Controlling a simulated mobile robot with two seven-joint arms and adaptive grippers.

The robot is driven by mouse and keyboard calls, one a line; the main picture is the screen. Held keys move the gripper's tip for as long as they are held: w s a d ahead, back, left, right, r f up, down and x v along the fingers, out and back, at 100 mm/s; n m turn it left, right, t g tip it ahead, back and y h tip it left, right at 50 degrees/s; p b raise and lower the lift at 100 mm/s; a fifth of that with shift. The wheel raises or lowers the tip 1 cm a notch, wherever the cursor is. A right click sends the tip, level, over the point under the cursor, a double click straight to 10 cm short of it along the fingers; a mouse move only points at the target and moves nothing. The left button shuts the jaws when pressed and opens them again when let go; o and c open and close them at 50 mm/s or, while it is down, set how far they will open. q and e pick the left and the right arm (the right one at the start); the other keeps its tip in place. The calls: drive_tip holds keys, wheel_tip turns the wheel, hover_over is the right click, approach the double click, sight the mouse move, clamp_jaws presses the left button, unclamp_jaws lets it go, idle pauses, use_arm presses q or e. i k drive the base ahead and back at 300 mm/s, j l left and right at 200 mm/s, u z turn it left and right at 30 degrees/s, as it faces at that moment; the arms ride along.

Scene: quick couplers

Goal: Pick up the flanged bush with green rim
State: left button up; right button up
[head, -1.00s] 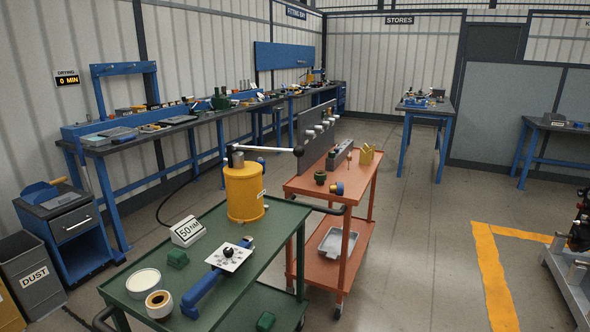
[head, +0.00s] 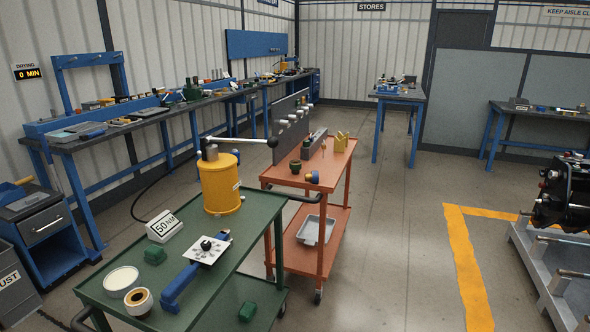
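I cannot make out for certain a flanged bush with a green rim; parts are small at this distance. A small dark green round part (head: 295,167) stands on the orange trolley (head: 335,165), and I cannot tell if it is the bush. Beside it lies a blue and yellow round part (head: 312,177). Neither of my grippers is in the head view.
A green trolley (head: 235,255) in front carries a yellow cylinder with a lever (head: 221,185), a "50 NM" sign (head: 164,227), a blue tool with a white plate (head: 185,280) and a tape roll (head: 138,300). Long benches (head: 150,118) line the left wall.

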sight(295, 165)
drive_tip(key=i+l, duration=0.4)
drive_tip(key=i, duration=0.2)
drive_tip(key=i+l, duration=0.4)
drive_tip(key=i, duration=0.2)
